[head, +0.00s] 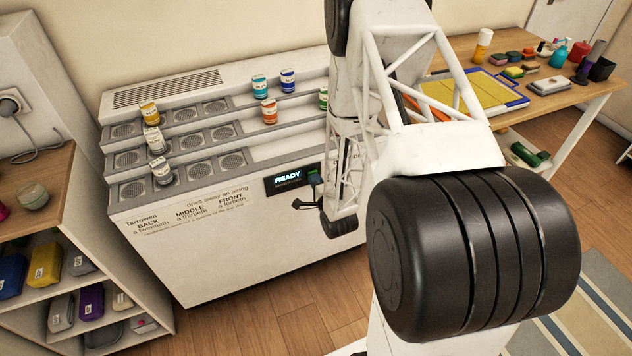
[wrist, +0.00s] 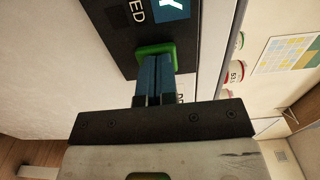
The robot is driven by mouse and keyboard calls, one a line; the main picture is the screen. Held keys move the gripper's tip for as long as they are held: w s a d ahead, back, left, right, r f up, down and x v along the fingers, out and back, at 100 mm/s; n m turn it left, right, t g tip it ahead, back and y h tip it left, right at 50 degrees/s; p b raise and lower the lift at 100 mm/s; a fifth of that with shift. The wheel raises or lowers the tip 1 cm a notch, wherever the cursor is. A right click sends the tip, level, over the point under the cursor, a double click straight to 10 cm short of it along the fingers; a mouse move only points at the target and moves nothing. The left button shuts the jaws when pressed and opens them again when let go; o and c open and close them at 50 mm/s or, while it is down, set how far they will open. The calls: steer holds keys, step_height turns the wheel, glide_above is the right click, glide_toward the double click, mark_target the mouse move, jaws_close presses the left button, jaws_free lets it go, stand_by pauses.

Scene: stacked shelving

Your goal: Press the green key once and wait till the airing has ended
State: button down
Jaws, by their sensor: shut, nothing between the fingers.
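The white stepped cabinet (head: 230,245) carries a dark panel (head: 284,183) on its front, with a lit display reading READY. The green key (wrist: 150,49) sits beside the display in the wrist view; in the head view it is small and partly covered by my gripper. My gripper (wrist: 156,62) is shut and empty, its blue-grey fingertips at the green key. They overlap the key in the picture; I cannot tell whether they press it. Jars stand on the steps, among them a yellow jar (head: 149,113), a blue jar (head: 288,80) and an orange jar (head: 269,111).
A wooden shelf unit (head: 45,185) with pouches stands at the left, near a wall socket (head: 10,104). A wooden table (head: 575,95) with a yellow board (head: 470,92) and small items stands at the back right. My arm hides the cabinet's right part. Floor in front is open.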

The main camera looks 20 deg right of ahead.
steer(key=shift+w+r, duration=0.15)
steer(key=shift+w, duration=1)
steer(key=shift+w+r, duration=0.1)
steer(key=shift+r, duration=0.05)
steer(key=s+f, duration=0.1)
steer(key=s, duration=1.4)
